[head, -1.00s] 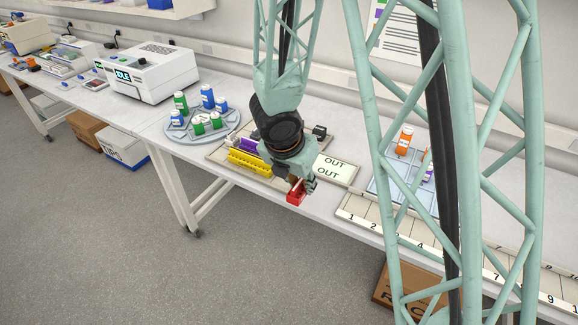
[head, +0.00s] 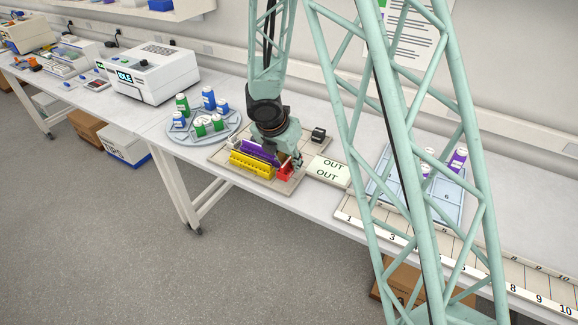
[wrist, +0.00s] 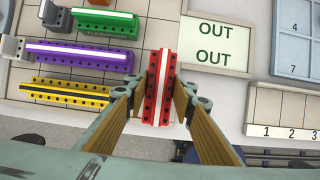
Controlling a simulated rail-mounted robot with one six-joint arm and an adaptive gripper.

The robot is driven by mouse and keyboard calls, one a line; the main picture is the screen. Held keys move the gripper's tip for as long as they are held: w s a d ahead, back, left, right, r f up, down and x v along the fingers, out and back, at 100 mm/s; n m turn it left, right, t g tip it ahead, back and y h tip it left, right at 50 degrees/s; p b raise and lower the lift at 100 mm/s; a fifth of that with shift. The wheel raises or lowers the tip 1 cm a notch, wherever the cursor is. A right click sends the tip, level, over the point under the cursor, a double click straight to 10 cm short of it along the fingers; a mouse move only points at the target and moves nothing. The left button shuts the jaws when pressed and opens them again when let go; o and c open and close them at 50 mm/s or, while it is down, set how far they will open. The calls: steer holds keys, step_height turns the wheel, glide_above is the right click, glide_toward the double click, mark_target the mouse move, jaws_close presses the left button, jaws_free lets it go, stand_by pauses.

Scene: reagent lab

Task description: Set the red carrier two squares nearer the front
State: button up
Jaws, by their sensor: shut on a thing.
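The red carrier (head: 284,174) is a long bar with a pale stripe and rows of dark holes. In the wrist view the red carrier (wrist: 159,78) runs front to back over the right part of the gridded board (wrist: 170,22). My gripper (wrist: 158,92) is shut on it, one finger at each long side. In the head view my gripper (head: 289,164) partly hides it at the board's front right. I cannot tell whether it touches the board.
Yellow (wrist: 66,92), purple (wrist: 75,55) and green (wrist: 105,20) carriers lie crosswise to the left. A small grey piece (wrist: 55,14) is beside the green one. The OUT sign (wrist: 215,45) stands close on the right. A numbered strip (wrist: 290,132) lies further right.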

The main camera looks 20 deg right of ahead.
mark_target(289, 168)
steer(key=shift+w, duration=0.55)
steer(key=shift+f, duration=0.2)
steer(key=shift+f+b, duration=0.6)
steer(key=shift+f, duration=1.05)
steer(key=shift+f, duration=0.15)
steer(key=o, duration=0.9)
steer(key=shift+r, duration=0.2)
